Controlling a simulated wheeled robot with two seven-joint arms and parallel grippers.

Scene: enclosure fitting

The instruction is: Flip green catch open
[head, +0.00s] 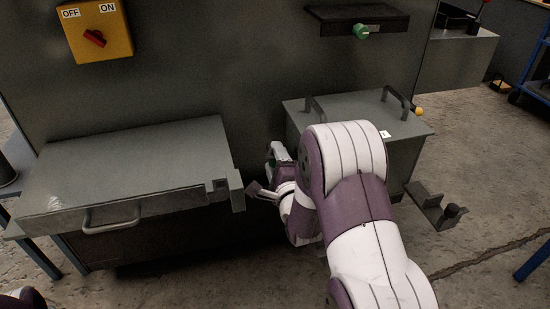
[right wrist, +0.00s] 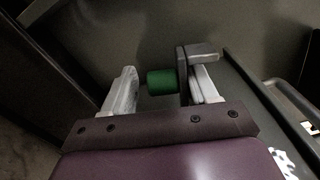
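The green catch (right wrist: 161,82) shows in the right wrist view as a short green cylinder beside a dark upright plate (right wrist: 183,72). It lies between the two fingers of my right gripper (right wrist: 163,88). The fingers are apart, and a small gap shows between the left finger and the green piece. In the head view my right gripper (head: 268,174) is between the flat-lidded enclosure and the box on the right; a bit of green (head: 271,161) shows there, mostly hidden by the gripper. Only a piece of my left arm shows at the bottom left corner; its gripper is out of view.
A grey enclosure lid (head: 130,165) with a front handle (head: 111,218) is at left. A grey box (head: 345,104) with handles stands behind my right arm. A yellow OFF/ON switch (head: 95,38) and a black shelf (head: 358,17) with a green knob (head: 361,31) are on the wall.

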